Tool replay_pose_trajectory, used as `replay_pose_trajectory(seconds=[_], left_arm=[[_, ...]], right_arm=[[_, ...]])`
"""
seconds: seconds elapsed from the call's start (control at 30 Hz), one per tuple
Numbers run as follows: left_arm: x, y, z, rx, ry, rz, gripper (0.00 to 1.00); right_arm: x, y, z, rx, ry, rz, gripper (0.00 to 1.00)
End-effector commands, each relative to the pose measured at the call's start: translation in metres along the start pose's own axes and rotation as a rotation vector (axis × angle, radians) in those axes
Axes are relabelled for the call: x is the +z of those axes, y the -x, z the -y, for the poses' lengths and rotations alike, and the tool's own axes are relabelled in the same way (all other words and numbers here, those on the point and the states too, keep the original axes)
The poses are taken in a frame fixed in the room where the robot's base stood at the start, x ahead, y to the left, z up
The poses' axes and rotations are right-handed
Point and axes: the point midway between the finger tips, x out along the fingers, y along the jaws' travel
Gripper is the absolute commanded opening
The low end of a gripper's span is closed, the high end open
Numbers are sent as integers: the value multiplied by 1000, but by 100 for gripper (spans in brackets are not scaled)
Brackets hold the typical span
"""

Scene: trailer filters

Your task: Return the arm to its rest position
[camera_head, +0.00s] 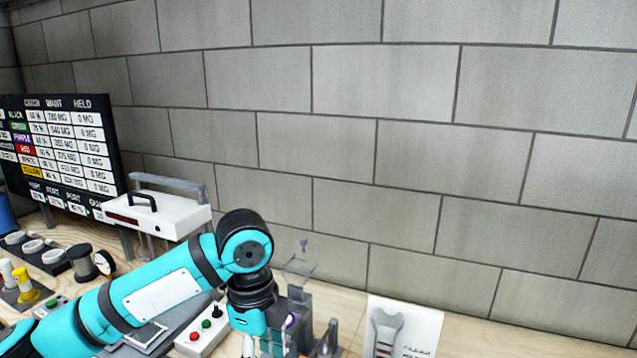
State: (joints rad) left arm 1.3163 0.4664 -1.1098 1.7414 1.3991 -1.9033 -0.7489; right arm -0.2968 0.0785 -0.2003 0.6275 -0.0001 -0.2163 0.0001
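My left arm (150,298), teal with black joints, comes in from the lower left and reaches over the wooden bench. Its elbow-like joint is raised near the middle, and its wrist points down. My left gripper (262,345) is at the bottom edge beside a grey fixture (298,318). It is mostly cut off by the frame, so its fingers and anything between them cannot be made out. My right gripper is not in view.
A white box with a black handle (160,214) stands behind the arm. A control box with coloured buttons (201,336) is beside the wrist. A block wall (420,150) closes off the back.

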Motion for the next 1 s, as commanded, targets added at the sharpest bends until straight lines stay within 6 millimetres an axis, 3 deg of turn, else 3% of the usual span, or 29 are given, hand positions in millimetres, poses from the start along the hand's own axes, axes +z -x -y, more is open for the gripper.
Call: replay_pose_trajectory(seconds=[0.47, 0.7, 0.87, 1.0], left_arm=[[-53, -78, -18, -78, 148, -167, 42], [-83, -131, -46, -152, 461, -349, 42], [-78, -162, -74, -187, 768, -427, 42], [-57, -188, -109, -213, 1066, -436, 42]], right_arm=[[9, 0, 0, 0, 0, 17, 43], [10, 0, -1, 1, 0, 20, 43], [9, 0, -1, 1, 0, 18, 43], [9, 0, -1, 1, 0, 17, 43]])
